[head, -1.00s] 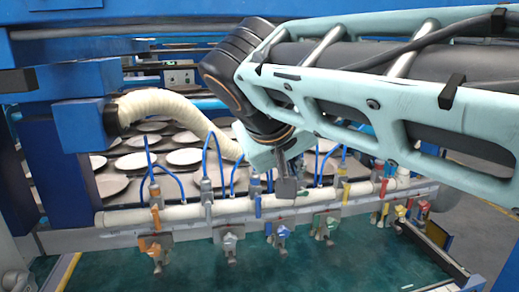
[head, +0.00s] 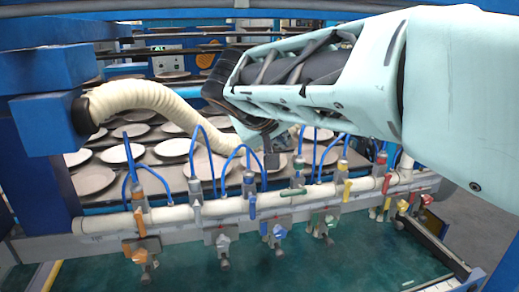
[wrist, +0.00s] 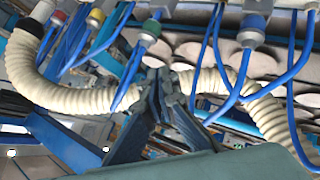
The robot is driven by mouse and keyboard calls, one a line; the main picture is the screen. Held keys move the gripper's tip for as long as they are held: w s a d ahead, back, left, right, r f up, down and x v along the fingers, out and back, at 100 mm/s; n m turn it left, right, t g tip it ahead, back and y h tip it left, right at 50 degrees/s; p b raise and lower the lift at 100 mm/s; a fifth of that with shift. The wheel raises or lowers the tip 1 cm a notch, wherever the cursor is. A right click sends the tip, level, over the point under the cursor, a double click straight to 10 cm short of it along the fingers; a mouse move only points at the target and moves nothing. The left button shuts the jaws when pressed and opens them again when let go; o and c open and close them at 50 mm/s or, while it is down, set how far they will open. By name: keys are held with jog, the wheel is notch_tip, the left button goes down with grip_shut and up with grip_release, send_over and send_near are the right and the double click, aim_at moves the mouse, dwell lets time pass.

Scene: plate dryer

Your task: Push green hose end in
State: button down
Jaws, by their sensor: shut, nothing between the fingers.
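A fitting with a green ring (wrist: 150,29) hangs near the top middle of the wrist view, and a blue hose (wrist: 129,78) runs down from it. I cannot tell how far the hose end sits in the fitting. In the head view the matching fitting (head: 298,168) stands on the white pipe (head: 225,207), above a green handle (head: 293,192). My gripper (wrist: 163,82) is shut and empty, with its fingertips below and slightly right of the green-ringed fitting in the wrist view. In the head view my gripper (head: 271,160) is just left of the fitting, apart from it.
A thick cream ribbed hose (head: 150,97) curves behind. Plates (head: 95,180) lie on racks behind the pipe. Coloured valves hang below it.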

aim_at(299, 162)
jog(key=shift+d+f, duration=0.5)
jog(key=shift+f, duration=0.3)
jog(key=shift+d+f, duration=0.5)
jog(key=shift+f, duration=0.3)
notch_tip(299, 162, down, 3)
jog(key=b, duration=0.3)
jog(key=shift+s+b, duration=0.1)
jog(key=shift+b, duration=0.3)
jog(key=shift+r, duration=0.1)
